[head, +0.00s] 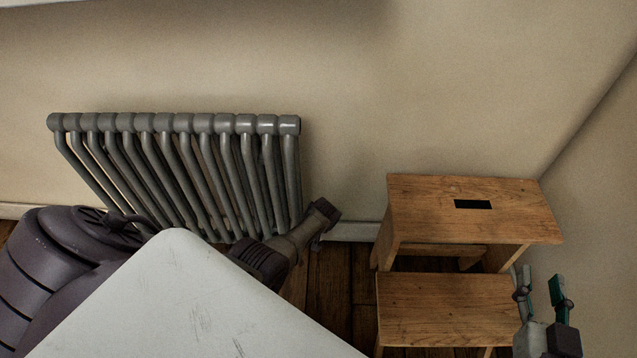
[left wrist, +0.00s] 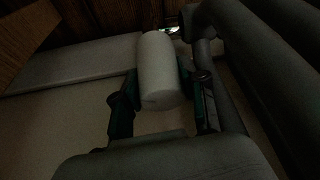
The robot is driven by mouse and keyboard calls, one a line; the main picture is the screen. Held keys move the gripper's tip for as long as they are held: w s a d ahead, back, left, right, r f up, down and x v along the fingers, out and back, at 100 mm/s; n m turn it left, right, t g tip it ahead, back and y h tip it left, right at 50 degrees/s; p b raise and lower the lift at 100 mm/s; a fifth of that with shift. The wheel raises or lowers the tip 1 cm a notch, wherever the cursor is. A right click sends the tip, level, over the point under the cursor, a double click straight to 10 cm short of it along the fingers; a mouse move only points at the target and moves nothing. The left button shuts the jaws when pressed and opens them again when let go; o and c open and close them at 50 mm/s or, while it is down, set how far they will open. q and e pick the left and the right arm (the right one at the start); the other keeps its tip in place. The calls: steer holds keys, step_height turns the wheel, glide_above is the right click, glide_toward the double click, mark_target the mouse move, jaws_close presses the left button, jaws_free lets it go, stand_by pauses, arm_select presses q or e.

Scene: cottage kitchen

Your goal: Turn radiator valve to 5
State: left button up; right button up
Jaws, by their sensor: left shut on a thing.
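The radiator valve is a pale, rounded cylinder knob (left wrist: 160,65) in the left wrist view, beside the grey radiator tubes. My left gripper (left wrist: 160,88) has one green-tipped finger on each side of it and is shut on it. No number or mark is readable on the knob in this dim view. In the head view the valve and my left gripper are hidden; my left arm reaches down at the radiator's right end. The grey radiator (head: 185,170) stands against the wall. My right gripper (head: 541,290) is open and empty at the lower right.
A wooden step stool (head: 420,212) stands right of the radiator, close to my right gripper. A skirting board (head: 352,231) runs along the wall. A strip of dark plank floor (head: 335,285) shows between radiator and stool.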

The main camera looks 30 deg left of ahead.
arm_select(q)
steer(key=o, duration=1.1)
steer(key=shift+o, duration=0.2)
steer(key=n+b, duration=0.1)
steer(key=n+g+b, duration=0.1)
steer(key=shift+f+n+y, duration=0.2)
steer(key=shift+n+y, duration=0.1)
steer(key=shift+y, duration=0.1)
steer(key=n+g+b, duration=0.2)
steer(key=n+b, duration=0.2)
steer(key=n, duration=0.1)
steer(key=n+g+b, duration=0.2)
steer(key=n+b, duration=0.2)
steer(key=n, duration=0.2)
steer(key=shift+f, duration=0.1)
steer(key=p+v, duration=0.7)
steer(key=v, duration=0.7)
steer(key=shift+w+n, duration=0.2)
steer(key=shift+n, duration=0.1)
